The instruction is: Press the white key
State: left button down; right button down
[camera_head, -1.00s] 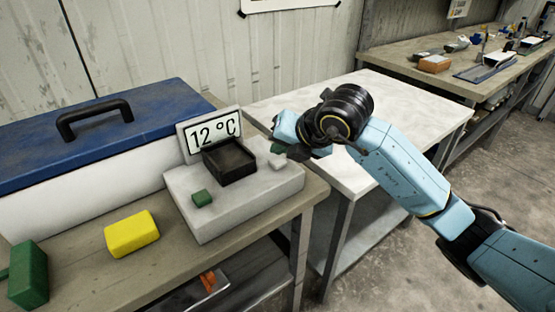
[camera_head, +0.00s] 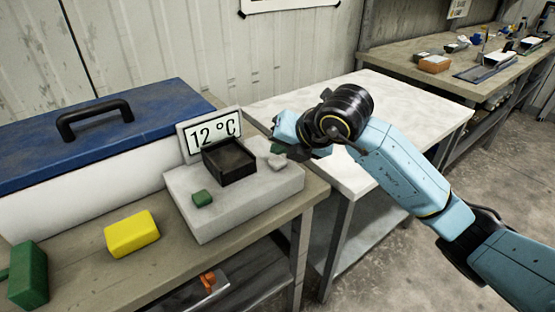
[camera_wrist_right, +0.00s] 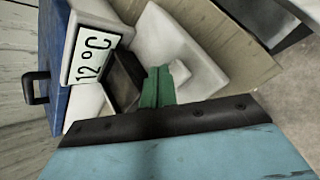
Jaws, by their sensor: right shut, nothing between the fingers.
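The white key (camera_head: 276,162) is a small pale block on the right side of a light grey device (camera_head: 245,210). My right gripper (camera_head: 281,149) is just behind the white key, and its dark green fingertips show close to it. In the right wrist view the green fingers (camera_wrist_right: 157,88) are together and empty, and the white key (camera_wrist_right: 180,72) is right beside them. I cannot tell whether they touch. A green key (camera_head: 202,198) is on the device's front left. The device's display (camera_head: 211,134) reads 12 °C. My left gripper is not in view.
A black square tray (camera_head: 229,160) sits on the device between the keys. A blue-lidded white cooler (camera_head: 90,140) stands to the left. A yellow block (camera_head: 131,233) and a green block (camera_head: 28,275) lie in front of it. A pale empty table (camera_head: 400,100) is behind the right arm.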

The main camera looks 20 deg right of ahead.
aim_at(281, 163)
dwell(0.4)
jog(key=shift+f+b, duration=0.35)
jog(key=shift+f, duration=0.1)
jog(key=shift+f+b, duration=0.45)
jog(key=shift+f, duration=0.1)
dwell(0.6)
jog(key=shift+r, duration=0.15)
jog(key=shift+r+p, duration=0.65)
jog(key=shift+r, duration=0.15)
jog(key=shift+r+p, duration=1.85)
jog(key=shift+r, duration=0.75)
